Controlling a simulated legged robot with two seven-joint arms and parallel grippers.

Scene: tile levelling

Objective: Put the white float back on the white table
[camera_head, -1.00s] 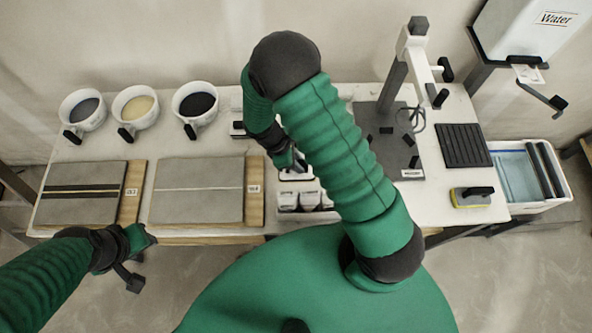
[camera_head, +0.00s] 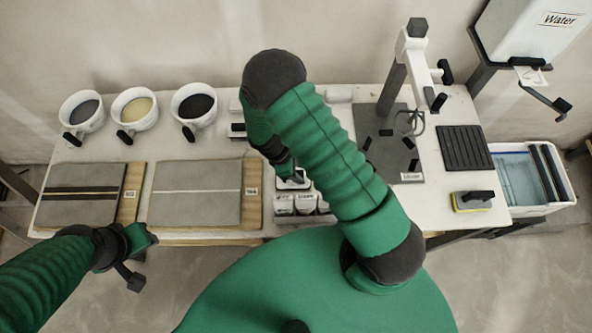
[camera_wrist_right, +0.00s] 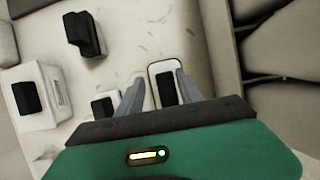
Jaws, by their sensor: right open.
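The white float (camera_wrist_right: 154,68) shows in the right wrist view as a pale, rounded rectangle with a dark rim and a black handle. It appears to lie on the white table (camera_wrist_right: 130,25). My right gripper (camera_wrist_right: 160,82) is open, with a finger on each side of the black handle; I cannot tell whether they touch it. In the head view the right gripper (camera_head: 291,176) is above the table's middle, partly hidden by my own arm. My left gripper (camera_head: 138,262) is in front of the table at the left, clear of objects; its jaw opening is unclear.
White containers (camera_head: 296,205) stand just in front of the right gripper. Two grey tile panels (camera_head: 197,191) lie at left, with several bowls (camera_head: 194,103) behind. A stand (camera_head: 393,75), black ribbed mat (camera_head: 464,147) and yellow sponge float (camera_head: 472,203) are at right, beside a water tub (camera_head: 535,180).

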